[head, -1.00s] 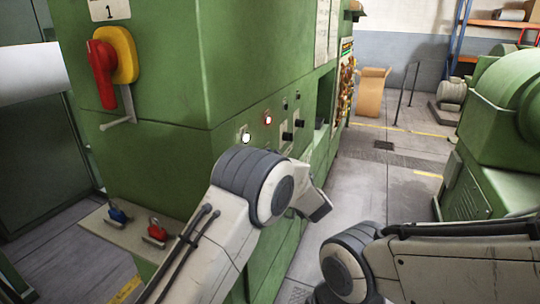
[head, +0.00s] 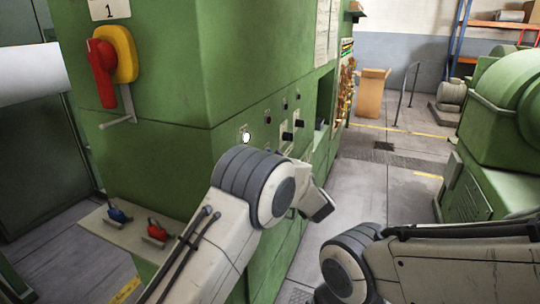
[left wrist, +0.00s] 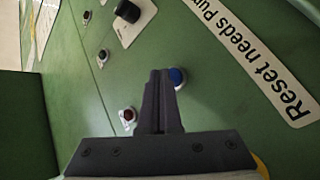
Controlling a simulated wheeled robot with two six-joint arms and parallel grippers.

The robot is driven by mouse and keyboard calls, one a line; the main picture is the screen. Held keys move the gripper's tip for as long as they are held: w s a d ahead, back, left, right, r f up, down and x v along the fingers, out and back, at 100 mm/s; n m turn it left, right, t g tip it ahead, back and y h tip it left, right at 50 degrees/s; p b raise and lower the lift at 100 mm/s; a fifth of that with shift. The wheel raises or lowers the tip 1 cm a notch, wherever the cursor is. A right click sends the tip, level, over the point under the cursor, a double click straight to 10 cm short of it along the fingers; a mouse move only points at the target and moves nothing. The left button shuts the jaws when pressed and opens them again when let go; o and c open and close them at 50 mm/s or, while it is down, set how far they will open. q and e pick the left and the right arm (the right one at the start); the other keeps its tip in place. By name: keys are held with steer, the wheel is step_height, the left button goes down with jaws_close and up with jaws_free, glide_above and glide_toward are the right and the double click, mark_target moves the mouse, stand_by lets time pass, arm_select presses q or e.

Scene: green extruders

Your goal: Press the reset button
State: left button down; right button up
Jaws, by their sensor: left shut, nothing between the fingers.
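My left gripper (left wrist: 160,78) is shut and empty in the left wrist view, its tips against or very close to the green panel. A blue round button (left wrist: 178,77) in a metal ring is just right of the tips, partly covered by them. A label (left wrist: 255,60) reading "Reset needs Pu…" runs beside it, cut off by the frame. A dark red button (left wrist: 128,115) is lower left of the fingers. In the head view my left arm's joint hides the fingertips and part of the panel. The right arm shows at lower right, its gripper outside the picture.
A white-lit button (head: 246,136), an unlit red lamp (head: 268,119) and black knobs (head: 287,136) sit on the green cabinet. A red-and-yellow switch (head: 110,65) and a ledge with padlocks (head: 155,229) are left. Floor (head: 385,185) is open between machines.

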arm_select(q)
steer(key=shift+d, duration=0.25)
steer(key=d, duration=0.1)
steer(key=s+d, duration=0.1)
steer(key=d, duration=0.2)
steer(key=shift+s+d, duration=0.35)
steer(key=shift+d, duration=0.05)
stand_by(0.6)
